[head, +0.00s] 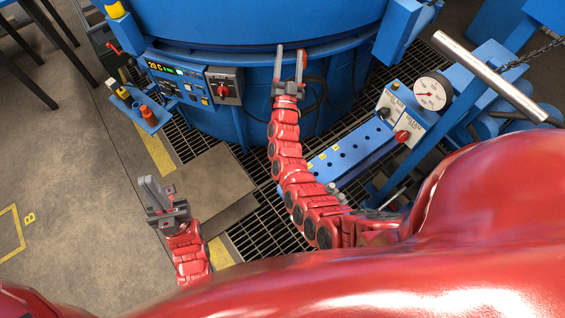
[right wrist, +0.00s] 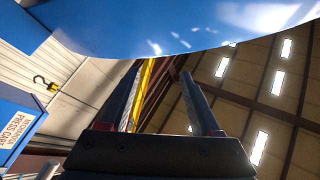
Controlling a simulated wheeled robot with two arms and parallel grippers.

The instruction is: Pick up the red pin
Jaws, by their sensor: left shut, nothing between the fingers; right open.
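A small orange-red upright piece (head: 146,113) stands on a narrow blue shelf (head: 149,124) left of the furnace; it may be the red pin, but it is too small to be sure. My left gripper (head: 148,182) is shut and empty, over the floor below that shelf and apart from it. My right gripper (head: 290,50) is open and empty in front of the blue furnace wall (head: 250,122), well to the right of the shelf. In the right wrist view its two fingers (right wrist: 160,78) are spread with nothing between them.
A control panel (head: 190,84) with a red knob (head: 224,91) is on the furnace's left side. A pressure gauge (head: 432,92) and a blue bench with holes (head: 345,150) stand at the right. Dark grating (head: 262,215) surrounds the furnace. Open concrete floor (head: 75,150) lies left.

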